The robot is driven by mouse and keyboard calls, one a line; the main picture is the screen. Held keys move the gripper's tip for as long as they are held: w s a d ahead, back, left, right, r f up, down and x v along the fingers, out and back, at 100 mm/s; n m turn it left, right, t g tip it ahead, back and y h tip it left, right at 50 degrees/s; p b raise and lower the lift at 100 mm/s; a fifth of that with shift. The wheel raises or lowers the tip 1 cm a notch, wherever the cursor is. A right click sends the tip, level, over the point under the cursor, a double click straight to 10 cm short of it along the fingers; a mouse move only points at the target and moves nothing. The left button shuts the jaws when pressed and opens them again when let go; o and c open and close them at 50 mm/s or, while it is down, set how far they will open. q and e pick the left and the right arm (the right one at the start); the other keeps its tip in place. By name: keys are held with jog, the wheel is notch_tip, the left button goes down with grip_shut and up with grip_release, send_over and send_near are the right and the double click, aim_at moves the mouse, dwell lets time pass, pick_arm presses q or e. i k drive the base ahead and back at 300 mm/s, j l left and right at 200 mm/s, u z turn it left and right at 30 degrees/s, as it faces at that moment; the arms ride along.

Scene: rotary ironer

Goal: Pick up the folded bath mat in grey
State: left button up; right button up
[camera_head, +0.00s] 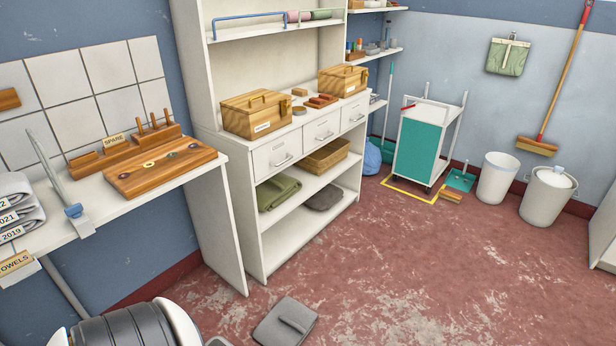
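A dark grey, flat, folded cloth (324,196) lies on the bottom shelf of the white cabinet; it looks like the grey bath mat. The shelf above it partly shades it. A green folded cloth (279,193) lies on the shelf above, to its left. Grey folded towels (16,206) with year tags are stacked at the far left, by a label ending in "OWELS". Neither of my grippers is in view.
A grey flat pad with a raised piece (286,322) lies on the floor in front. A white and teal cart (420,150) and two white bins (497,178) stand behind. The red floor before the cabinet is mostly clear.

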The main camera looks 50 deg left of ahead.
aim_at(290, 322)
jog(key=i+u, duration=0.45)
jog(key=i+l+u, duration=0.1)
jog(key=i+u, duration=0.35)
jog(key=i+l+u, duration=0.3)
jog(key=i+u, duration=0.15)
jog(key=i, duration=0.05)
